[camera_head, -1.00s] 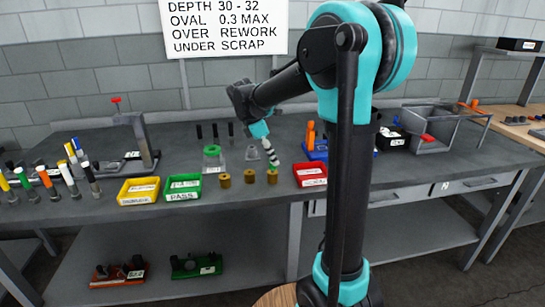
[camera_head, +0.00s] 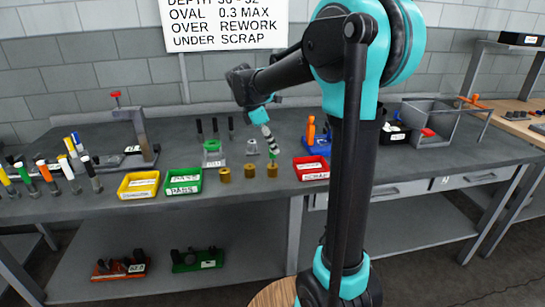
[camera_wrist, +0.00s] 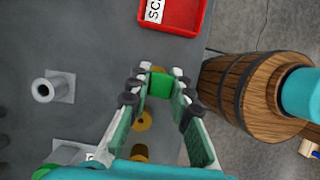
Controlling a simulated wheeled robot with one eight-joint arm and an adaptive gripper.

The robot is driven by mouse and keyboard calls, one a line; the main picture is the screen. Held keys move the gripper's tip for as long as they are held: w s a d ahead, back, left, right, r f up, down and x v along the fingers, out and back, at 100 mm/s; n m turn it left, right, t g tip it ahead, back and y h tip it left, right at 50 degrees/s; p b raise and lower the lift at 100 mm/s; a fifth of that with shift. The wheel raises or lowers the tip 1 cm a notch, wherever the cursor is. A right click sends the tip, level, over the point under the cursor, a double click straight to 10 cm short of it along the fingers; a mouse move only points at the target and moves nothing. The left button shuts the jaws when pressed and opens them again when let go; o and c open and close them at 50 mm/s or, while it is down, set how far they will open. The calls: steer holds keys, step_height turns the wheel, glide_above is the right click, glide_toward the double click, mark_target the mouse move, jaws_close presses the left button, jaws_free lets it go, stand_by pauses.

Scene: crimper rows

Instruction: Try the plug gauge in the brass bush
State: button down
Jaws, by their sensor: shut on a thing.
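My gripper (camera_head: 270,146) is shut on a green-handled plug gauge (camera_wrist: 160,86), above the rightmost of the brass bushes in the head view. The gauge's green part also shows in the head view (camera_head: 272,157), just over that right bush (camera_head: 272,171). I cannot tell whether its lower end is inside the bore. The middle bush (camera_head: 250,172) and left bush (camera_head: 224,174) stand free on the bench.
A yellow tray (camera_head: 138,195), green PASS tray (camera_head: 184,191) and red SCRAP tray (camera_head: 312,178) flank the bushes. A grey holder (camera_head: 252,147) and a green-topped holder (camera_head: 212,146) stand behind. Several coloured-handle gauges stand at left. A wooden barrel (camera_wrist: 255,85) shows near the bench edge.

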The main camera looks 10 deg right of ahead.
steer(key=shift+r, duration=2.45)
